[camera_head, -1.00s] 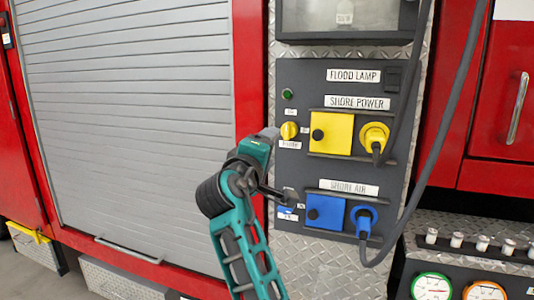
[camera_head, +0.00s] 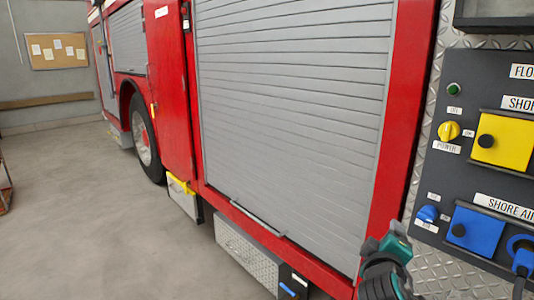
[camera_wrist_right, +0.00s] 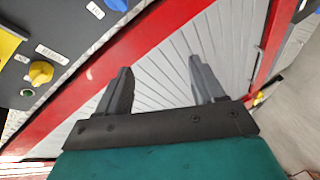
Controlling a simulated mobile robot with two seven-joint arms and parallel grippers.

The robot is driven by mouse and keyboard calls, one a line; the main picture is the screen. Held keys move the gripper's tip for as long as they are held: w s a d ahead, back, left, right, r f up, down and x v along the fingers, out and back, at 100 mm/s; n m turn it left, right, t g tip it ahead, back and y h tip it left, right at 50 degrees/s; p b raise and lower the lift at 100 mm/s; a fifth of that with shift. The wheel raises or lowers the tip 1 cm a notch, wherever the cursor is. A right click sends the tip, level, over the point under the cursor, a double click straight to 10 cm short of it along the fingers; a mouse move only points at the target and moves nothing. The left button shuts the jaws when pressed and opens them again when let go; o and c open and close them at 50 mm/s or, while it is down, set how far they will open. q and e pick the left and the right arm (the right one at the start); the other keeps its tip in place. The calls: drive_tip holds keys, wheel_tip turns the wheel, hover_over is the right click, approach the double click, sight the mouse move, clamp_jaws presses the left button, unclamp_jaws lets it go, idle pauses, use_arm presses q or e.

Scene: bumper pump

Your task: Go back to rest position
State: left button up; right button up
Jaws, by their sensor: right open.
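My right arm's teal and black links (camera_head: 388,262) show at the lower right of the head view, in front of the shutter's right edge and left of the control panel. The fingers cannot be made out there. In the right wrist view my right gripper (camera_wrist_right: 160,68) has its two dark fingers spread apart, with nothing between them. Behind it are the grey shutter and red frame. My left gripper is in neither view.
The panel (camera_head: 437,172) holds a yellow knob (camera_head: 448,131), a blue knob (camera_head: 427,214), a yellow cover (camera_head: 508,150) and a blue cover (camera_head: 480,238). The grey shutter (camera_head: 290,100) fills the truck's side. A wheel (camera_head: 143,138) stands beyond it. Open floor (camera_head: 90,220) lies at left.

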drive_tip(key=s+a+f+m+g+y, duration=0.1)
drive_tip(key=s+a+f+y, duration=0.15)
drive_tip(key=s+f, duration=0.4)
drive_tip(key=s+a+f+y, duration=0.2)
drive_tip(key=s+f+y, duration=0.1)
drive_tip(key=f, duration=0.6)
drive_tip(key=s+a+f+m+g+y, duration=0.1)
drive_tip(key=s+f+m+y, duration=0.1)
drive_tip(key=s+f, duration=0.2)
drive_tip(key=s+a+f+m+g+y, duration=0.1)
drive_tip(key=s+f, duration=0.4)
drive_tip(key=s, duration=0.6)
drive_tip(key=shift+s+a+m+y, duration=0.35)
drive_tip(key=shift+a+m, duration=0.25)
drive_tip(key=shift+a, duration=0.2)
